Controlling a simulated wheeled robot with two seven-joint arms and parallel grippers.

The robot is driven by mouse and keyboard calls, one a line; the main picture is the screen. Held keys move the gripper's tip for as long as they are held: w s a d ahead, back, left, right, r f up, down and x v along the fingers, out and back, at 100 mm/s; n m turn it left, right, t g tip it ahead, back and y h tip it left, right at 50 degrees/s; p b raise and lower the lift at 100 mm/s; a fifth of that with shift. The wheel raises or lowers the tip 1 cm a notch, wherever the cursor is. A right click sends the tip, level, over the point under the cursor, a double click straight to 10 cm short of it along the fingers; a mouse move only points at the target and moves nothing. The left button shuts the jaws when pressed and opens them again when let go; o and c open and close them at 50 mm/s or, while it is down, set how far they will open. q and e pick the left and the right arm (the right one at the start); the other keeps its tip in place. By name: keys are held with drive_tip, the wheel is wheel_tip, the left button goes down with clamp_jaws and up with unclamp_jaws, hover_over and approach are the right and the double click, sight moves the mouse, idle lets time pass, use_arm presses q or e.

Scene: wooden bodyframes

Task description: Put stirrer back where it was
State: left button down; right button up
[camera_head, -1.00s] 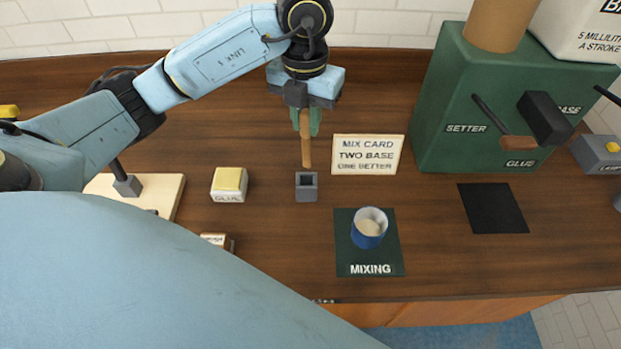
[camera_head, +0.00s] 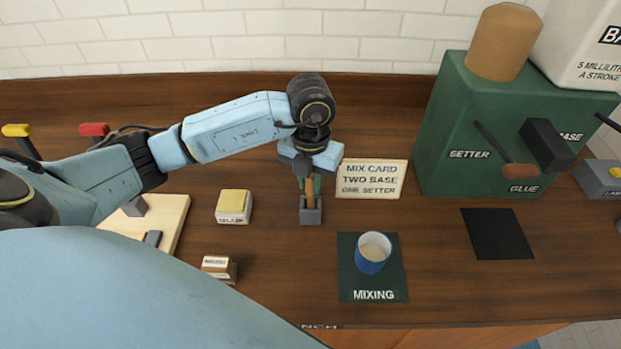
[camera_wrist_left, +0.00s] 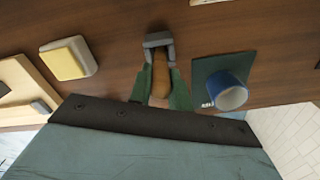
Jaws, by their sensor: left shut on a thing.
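The wooden stirrer (camera_head: 310,193) stands upright with its lower end in the small grey holder (camera_head: 311,216) on the bench. How deep it sits is hidden by the holder's walls. My left gripper (camera_head: 310,184) is shut on the stirrer just above the holder. In the left wrist view the green fingers (camera_wrist_left: 160,92) close around the stirrer (camera_wrist_left: 159,72), and its end meets the grey holder (camera_wrist_left: 158,42). My right gripper is not in view.
A blue cup (camera_head: 372,254) with pale contents stands on the green MIXING mat (camera_head: 350,287). The mix card (camera_head: 371,179) stands close right of the holder. A GLUE block (camera_head: 234,205) lies left. A green dispenser (camera_head: 440,165) stands at right, beside a black mat (camera_head: 497,234).

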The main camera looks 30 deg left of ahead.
use_arm(q)
drive_tip(key=shift+f, duration=0.15)
drive_tip(key=c, duration=1.3)
unclamp_jaws()
drive_tip(key=shift+r, duration=0.3)
wheel_tip(320, 180, up, 11)
drive_tip(key=shift+f, duration=0.1)
drive_tip(key=shift+r, duration=0.5)
